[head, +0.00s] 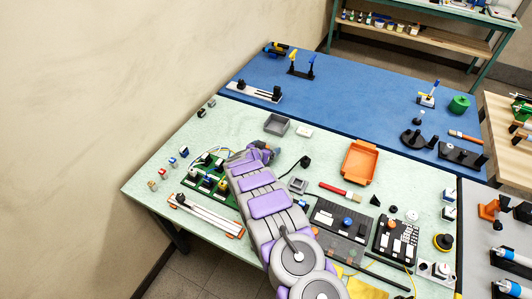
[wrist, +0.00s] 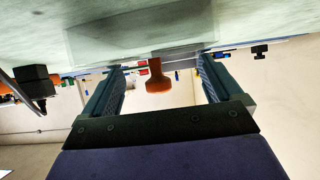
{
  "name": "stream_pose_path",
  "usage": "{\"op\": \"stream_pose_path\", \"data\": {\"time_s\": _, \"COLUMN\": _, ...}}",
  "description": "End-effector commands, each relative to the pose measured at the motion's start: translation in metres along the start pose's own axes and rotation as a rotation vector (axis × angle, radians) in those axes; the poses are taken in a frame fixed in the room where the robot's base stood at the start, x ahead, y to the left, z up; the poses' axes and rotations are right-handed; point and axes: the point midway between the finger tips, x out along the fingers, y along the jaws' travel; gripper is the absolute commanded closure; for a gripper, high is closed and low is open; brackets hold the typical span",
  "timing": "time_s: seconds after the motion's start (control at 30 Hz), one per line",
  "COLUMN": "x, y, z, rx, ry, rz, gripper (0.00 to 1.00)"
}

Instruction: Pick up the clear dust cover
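In the wrist view, where the table is at the top, a faint see-through box shape (wrist: 125,35) lies against the pale green surface. It looks like the clear dust cover. Its edges are faint, and I cannot make it out in the head view. My gripper shows in the wrist view (wrist: 160,66) with its two fingers wide apart and nothing clearly held between them. The box shape is beyond the fingertips; I cannot tell if they touch it. In the head view my gripper (head: 264,150) is low over the pale green mat, its fingers partly hidden by my arm.
A grey tray (head: 277,125) and a small white block (head: 305,132) lie beyond my gripper. A green board (head: 195,186) with parts is at its left. A black item (head: 305,161) and an orange tray (head: 360,161) are at its right. An orange-brown knob (wrist: 159,84) appears between the fingers.

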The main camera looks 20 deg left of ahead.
Motion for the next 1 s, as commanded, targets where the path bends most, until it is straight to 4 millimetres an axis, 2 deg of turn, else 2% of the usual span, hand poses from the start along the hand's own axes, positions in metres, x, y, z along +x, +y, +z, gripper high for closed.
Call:
{"op": "stream_pose_path", "data": {"time_s": 0.07, "x": 0.000, "y": 0.000, "z": 0.000, "rx": 0.000, "ry": 0.000, "rz": 0.000, "gripper": 0.15}}
{"op": "stream_pose_path", "data": {"time_s": 0.33, "x": 0.000, "y": 0.000, "z": 0.001, "rx": 0.000, "ry": 0.000, "rz": 0.001, "gripper": 0.41}}
{"op": "stream_pose_path", "data": {"time_s": 0.73, "x": -0.004, "y": 0.001, "z": -0.007, "rx": 0.000, "ry": -0.001, "rz": 0.001, "gripper": 0.41}}
{"op": "stream_pose_path", "data": {"time_s": 0.87, "x": -0.011, "y": 0.001, "z": -0.021, "rx": 0.000, "ry": -0.001, "rz": 0.002, "gripper": 0.41}}
{"op": "stream_pose_path", "data": {"time_s": 1.0, "x": -0.024, "y": 0.000, "z": -0.046, "rx": 0.005, "ry": 0.002, "rz": 0.001, "gripper": 0.41}}
